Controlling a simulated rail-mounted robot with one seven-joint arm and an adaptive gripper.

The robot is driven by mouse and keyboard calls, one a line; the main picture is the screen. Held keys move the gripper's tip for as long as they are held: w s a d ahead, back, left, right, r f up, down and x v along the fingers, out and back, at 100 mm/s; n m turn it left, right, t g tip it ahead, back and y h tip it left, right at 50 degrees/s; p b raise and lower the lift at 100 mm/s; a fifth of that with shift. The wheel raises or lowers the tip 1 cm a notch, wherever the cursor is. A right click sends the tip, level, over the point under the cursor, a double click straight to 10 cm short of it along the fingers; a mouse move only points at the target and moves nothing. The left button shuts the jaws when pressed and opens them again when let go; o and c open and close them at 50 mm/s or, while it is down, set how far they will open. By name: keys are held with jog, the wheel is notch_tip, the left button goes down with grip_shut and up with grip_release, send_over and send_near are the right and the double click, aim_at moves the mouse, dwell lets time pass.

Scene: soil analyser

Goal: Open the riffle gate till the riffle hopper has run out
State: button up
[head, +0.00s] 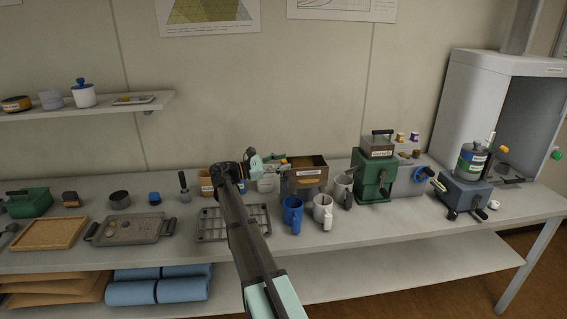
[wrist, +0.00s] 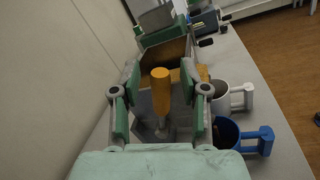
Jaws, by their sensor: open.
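The riffle box (head: 304,182) stands on the bench, with a label on its front and brown material showing in the open hopper (head: 303,161) on top. The hopper also shows ahead in the wrist view (wrist: 167,58). An upright orange handle (wrist: 161,90), apparently the gate's, stands between my gripper's fingers in the wrist view. My gripper (wrist: 160,92) is open around the handle, with a gap visible on both sides. In the head view my gripper (head: 268,162) is just left of the riffle box. The gate itself is hidden.
A blue mug (head: 293,213), a white mug (head: 323,210) and a grey mug (head: 343,190) stand by the riffle box. A green machine (head: 373,180) stands to its right. A wire rack (head: 215,222) lies at the front left, partly under my arm.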

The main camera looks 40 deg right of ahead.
jog(key=v, duration=1.1)
